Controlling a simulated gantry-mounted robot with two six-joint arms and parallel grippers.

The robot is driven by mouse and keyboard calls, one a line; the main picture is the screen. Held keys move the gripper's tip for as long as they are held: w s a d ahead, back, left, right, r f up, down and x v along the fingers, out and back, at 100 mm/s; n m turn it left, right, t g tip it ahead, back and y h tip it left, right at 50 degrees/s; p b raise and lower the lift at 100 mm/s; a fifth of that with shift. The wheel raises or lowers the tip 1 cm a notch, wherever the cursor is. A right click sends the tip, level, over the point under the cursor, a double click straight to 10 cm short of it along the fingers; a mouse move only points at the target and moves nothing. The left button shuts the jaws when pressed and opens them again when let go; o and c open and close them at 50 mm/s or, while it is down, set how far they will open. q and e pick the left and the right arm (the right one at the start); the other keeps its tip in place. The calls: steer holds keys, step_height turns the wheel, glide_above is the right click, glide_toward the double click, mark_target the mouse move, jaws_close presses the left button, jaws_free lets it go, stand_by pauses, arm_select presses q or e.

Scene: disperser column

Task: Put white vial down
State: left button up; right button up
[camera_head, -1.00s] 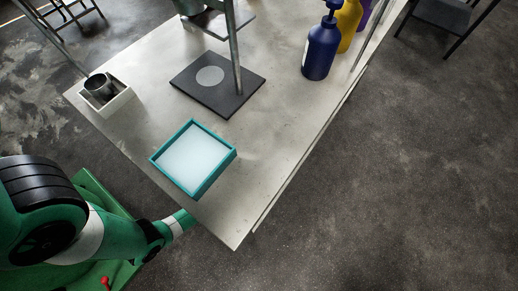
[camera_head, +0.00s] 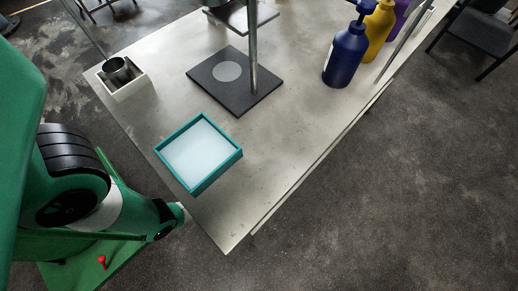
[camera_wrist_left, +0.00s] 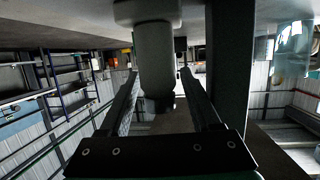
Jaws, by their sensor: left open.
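My left gripper (camera_wrist_left: 158,74) shows in the left wrist view. Its two dark fingers stand apart. A pale grey cylinder (camera_wrist_left: 156,58) with a wider top part and a dark lower end hangs down the picture between or beyond them. I cannot tell whether it is the white vial or part of the disperser, nor whether the fingers touch it. A dark upright bar (camera_wrist_left: 230,60) stands just right of it. No white vial can be made out in the head view, where my left gripper does not show clearly. My right gripper is in neither view.
The grey table (camera_head: 290,140) holds a teal-rimmed white tray (camera_head: 217,173), a black stand base (camera_head: 240,95) with a metal post (camera_head: 253,55) and platform, a white box (camera_head: 127,92) with a dark cup, and a blue pump bottle (camera_head: 345,58). The near corner is clear.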

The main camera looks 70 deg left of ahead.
arm_select(q)
steer(key=p+v, duration=0.5)
steer(key=v, duration=0.6)
steer(key=shift+s+d+r, duration=0.15)
steer(key=shift+s+r, duration=0.05)
steer(key=shift+s, duration=0.05)
